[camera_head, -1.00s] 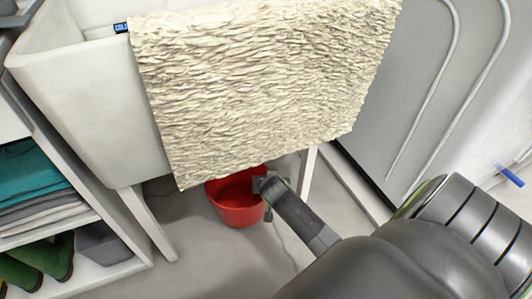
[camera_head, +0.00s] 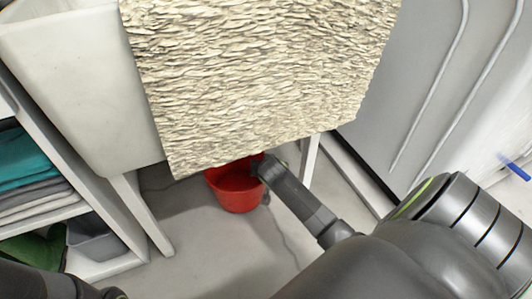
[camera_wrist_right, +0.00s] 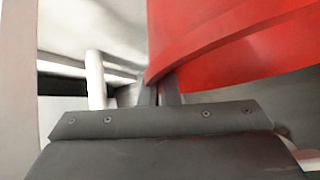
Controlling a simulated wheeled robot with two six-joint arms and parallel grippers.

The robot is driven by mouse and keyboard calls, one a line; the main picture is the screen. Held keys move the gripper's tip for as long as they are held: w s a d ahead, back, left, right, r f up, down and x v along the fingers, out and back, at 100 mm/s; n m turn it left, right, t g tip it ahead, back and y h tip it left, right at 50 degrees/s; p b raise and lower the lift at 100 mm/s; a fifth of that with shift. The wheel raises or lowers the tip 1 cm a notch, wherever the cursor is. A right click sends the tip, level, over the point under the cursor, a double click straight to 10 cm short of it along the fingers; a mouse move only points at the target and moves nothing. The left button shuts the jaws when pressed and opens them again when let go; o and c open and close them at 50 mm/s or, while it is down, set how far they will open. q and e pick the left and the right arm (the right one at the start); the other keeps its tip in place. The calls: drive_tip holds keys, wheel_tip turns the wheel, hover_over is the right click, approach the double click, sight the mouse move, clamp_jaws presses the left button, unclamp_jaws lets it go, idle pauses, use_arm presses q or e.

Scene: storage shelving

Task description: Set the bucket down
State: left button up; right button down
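The red bucket (camera_head: 237,187) is upright below the hanging cream cloth, between the white legs of the sink. The cloth hides the back of its rim. I cannot tell whether its base touches the floor (camera_head: 212,245). My right gripper (camera_head: 262,170) reaches in from the right to the bucket's rim. In the right wrist view its two narrow fingers (camera_wrist_right: 160,93) are close together at the edge of the bucket (camera_wrist_right: 225,45) and look shut on it. My left gripper is not in view; only part of my left arm shows at the lower left.
The shaggy cream cloth (camera_head: 260,75) hangs over the front of the white sink (camera_head: 75,95). A white shelf (camera_head: 108,264) with folded towels (camera_head: 30,165) and a grey bin (camera_head: 92,240) stands left. A grey panel (camera_head: 400,110) stands right. The floor in front is clear.

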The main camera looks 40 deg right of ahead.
drive_tip(key=shift+f+b, duration=0.7)
drive_tip(key=shift+f, duration=0.25)
drive_tip(key=shift+r, duration=0.1)
drive_tip(key=c, duration=1.7)
unclamp_jaws()
